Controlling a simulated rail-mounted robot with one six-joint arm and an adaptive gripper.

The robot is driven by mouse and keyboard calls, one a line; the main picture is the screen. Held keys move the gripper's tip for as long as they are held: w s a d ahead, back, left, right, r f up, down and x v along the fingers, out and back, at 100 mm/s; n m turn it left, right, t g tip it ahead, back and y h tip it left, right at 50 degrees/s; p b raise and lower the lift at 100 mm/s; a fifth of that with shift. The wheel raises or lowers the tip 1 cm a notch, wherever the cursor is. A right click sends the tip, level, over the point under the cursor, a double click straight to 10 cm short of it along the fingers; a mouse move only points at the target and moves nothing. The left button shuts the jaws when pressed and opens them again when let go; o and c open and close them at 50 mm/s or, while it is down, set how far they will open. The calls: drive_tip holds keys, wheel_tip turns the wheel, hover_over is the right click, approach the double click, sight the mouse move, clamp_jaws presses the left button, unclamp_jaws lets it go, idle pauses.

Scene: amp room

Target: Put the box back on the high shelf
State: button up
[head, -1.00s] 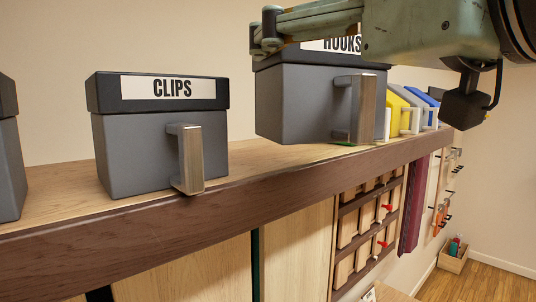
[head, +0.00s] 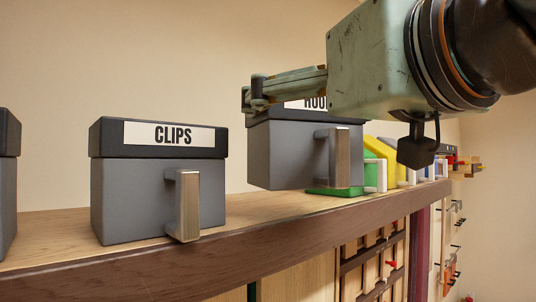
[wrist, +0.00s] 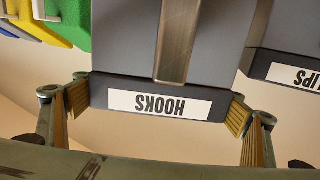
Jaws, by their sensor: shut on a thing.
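In the wrist view, the fingers (wrist: 158,103) press on both sides of the lid of the upside-down-looking HOOKS box (wrist: 125,45). In the head view the box appears to hang slightly above the high shelf (head: 240,240), with wall showing below its left edge. The gripper's far finger and part of the label are hidden in the head view.
The CLIPS box (head: 140,195) stands on the shelf to the left, with a gap between. Another grey box (head: 5,190) is at the far left. Green (head: 320,191), yellow (head: 383,150) and blue bins stand close on the right. Tool racks hang below the shelf.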

drive_tip(key=b+x, duration=0.2)
drive_tip(key=x, duration=0.1)
drive_tip(key=b+x, duration=0.1)
drive_tip(key=shift+w+f, duration=0.35)
drive_tip(key=shift+w, duration=0.1)
drive_tip(key=x, duration=0.6)
drive_tip(key=shift+w+f, duration=0.2)
drive_tip(key=shift+w, duration=0.2)
drive_tip(key=shift+w+a, duration=0.15)
drive_tip(key=shift+w+f+p, duration=0.2)
drive_tip(key=shift+f+p, duration=0.2)
drive_tip(key=shift+f, duration=1.4)
drive_tip(key=shift+f, duration=0.15)
drive_tip(key=o, duration=1.3)
drive_tip(key=shift+o, duration=0.2)
